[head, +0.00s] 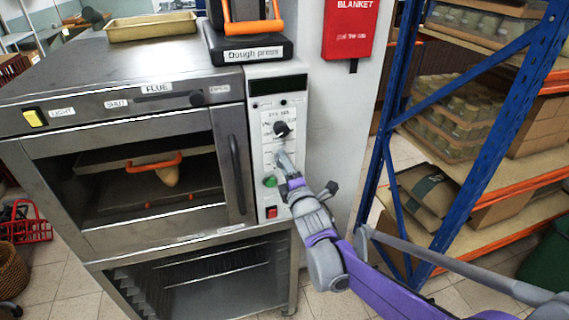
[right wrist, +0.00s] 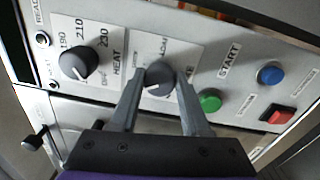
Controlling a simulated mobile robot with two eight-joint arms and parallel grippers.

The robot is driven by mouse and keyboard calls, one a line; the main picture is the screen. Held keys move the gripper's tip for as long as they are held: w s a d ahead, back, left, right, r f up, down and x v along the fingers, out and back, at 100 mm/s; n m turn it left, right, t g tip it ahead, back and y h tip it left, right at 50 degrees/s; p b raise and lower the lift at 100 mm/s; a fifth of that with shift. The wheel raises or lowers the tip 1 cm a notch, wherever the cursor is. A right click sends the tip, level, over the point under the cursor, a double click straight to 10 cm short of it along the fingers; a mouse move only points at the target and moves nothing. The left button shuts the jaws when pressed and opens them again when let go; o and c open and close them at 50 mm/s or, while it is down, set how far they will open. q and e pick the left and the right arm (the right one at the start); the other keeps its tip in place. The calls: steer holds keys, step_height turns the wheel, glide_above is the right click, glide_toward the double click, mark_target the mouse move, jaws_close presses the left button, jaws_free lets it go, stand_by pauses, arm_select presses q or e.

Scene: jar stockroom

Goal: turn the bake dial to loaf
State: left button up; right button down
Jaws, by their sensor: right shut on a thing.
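The bake dial (right wrist: 158,80) is a dark round knob on the oven's light control panel (right wrist: 225,60). It sits between the two fingers of my right gripper (right wrist: 160,98), which is shut on it. A partly covered label beside it shows letters that look like part of "LOAF". The fingers cover other markings, and I cannot tell for sure where the pointer stands. In the head view my right gripper (head: 284,162) is at the panel, below the heat dial (head: 282,129), and hides the bake dial. My left gripper is not in view.
The heat dial also shows in the right wrist view (right wrist: 78,60). A green button (right wrist: 209,101), a blue button (right wrist: 270,73) and a red switch (right wrist: 277,117) sit near the fingers. A blue-framed shelf rack (head: 500,130) stands to the right. The oven door handle (head: 237,160) is left of the panel.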

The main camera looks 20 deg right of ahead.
steer(key=shift+a+m+g+h+p, duration=0.15)
steer(key=shift+m+p, duration=0.2)
steer(key=shift+m, duration=5.65)
steer(key=shift+a+m+g+h+p, duration=0.15)
steer(key=shift+m+p, duration=0.15)
steer(key=shift+m, duration=5.7)
steer(key=shift+c, duration=1.8)
jaws_free()
steer(key=s, duration=1.1)
steer(key=shift+b, duration=0.3)
